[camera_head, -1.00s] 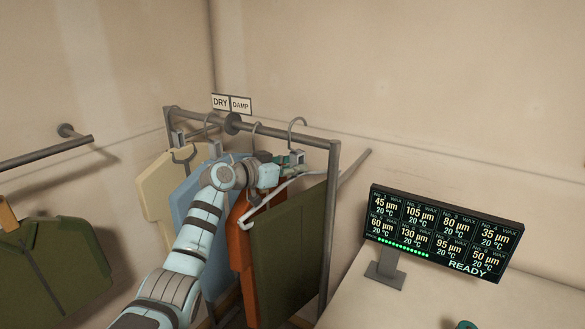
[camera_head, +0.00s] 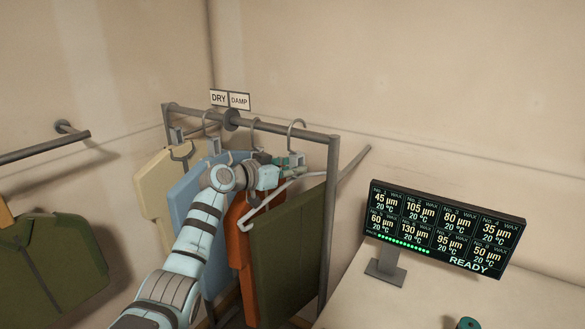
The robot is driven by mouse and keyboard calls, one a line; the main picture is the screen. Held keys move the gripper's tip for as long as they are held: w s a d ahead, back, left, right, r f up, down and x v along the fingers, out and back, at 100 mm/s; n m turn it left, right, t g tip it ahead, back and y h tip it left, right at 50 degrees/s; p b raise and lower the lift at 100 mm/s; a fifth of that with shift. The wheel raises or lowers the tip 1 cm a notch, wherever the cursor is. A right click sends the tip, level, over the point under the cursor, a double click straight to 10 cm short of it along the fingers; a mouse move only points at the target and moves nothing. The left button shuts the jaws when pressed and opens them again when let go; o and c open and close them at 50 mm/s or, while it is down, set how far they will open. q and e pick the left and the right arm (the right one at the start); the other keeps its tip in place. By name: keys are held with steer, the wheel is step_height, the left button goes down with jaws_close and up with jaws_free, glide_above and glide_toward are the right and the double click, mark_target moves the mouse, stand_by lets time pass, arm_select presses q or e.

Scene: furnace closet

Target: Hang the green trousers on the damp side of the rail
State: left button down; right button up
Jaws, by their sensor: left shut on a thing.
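The green trousers (camera_head: 290,250) hang from a pale hanger (camera_head: 262,212) at the right end of the rail (camera_head: 275,127). The hanger's hook (camera_head: 298,124) is up at the rail's height, right of the DRY sign (camera_head: 219,98) and DAMP sign (camera_head: 240,101), on the damp side. I cannot tell whether the hook bears on the rail. My left gripper (camera_head: 288,165) is shut on the hanger just below the hook; its fingers are small and partly hidden. My right gripper is out of view.
A rust-coloured garment (camera_head: 238,245), a blue one (camera_head: 188,195) and a cream one (camera_head: 155,190) hang left of the trousers. A dark disc (camera_head: 231,118) divides the rail. A display reading READY (camera_head: 445,235) stands on the pale counter (camera_head: 400,305) at right. A green jacket (camera_head: 50,255) hangs at left.

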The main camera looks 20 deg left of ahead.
arm_select(q)
steer(key=shift+f+b, duration=0.5)
steer(key=shift+f, duration=0.25)
steer(key=c, duration=1.3)
jaws_free()
steer(key=v, duration=1.2)
